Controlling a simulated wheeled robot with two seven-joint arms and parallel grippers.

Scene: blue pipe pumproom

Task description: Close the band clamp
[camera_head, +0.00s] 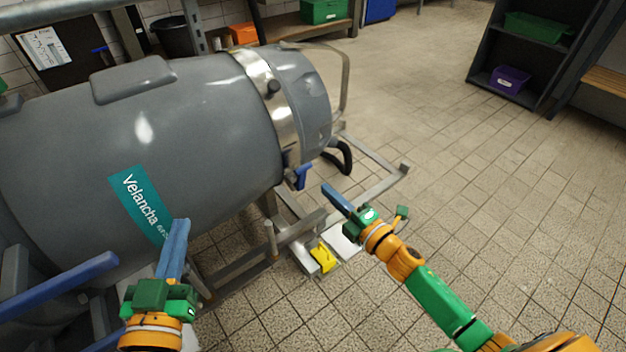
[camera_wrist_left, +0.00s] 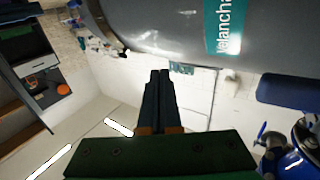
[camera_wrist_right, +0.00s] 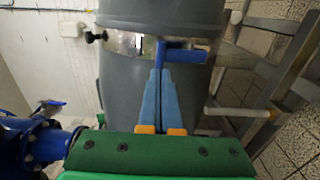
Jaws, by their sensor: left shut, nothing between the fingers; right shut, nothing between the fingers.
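The band clamp (camera_head: 268,90) is a shiny metal band around the grey tank near its right end, with a black knob. Its blue lever (camera_head: 301,177) is at the band's lower front in the head view. In the right wrist view the lever (camera_wrist_right: 185,56) lies sideways across the band (camera_wrist_right: 130,42). My right gripper (camera_head: 325,187) is shut and empty, its tips close to the lever; I cannot tell whether they touch. My left gripper (camera_head: 180,222) is shut and empty in front of the tank's teal label, away from the clamp.
The grey tank (camera_head: 215,120) rests on a metal frame (camera_head: 385,182) that juts out to the right. A yellow object (camera_head: 323,258) lies low by the frame. A dark shelf (camera_head: 510,60) stands at the back right. The tiled floor on the right is clear.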

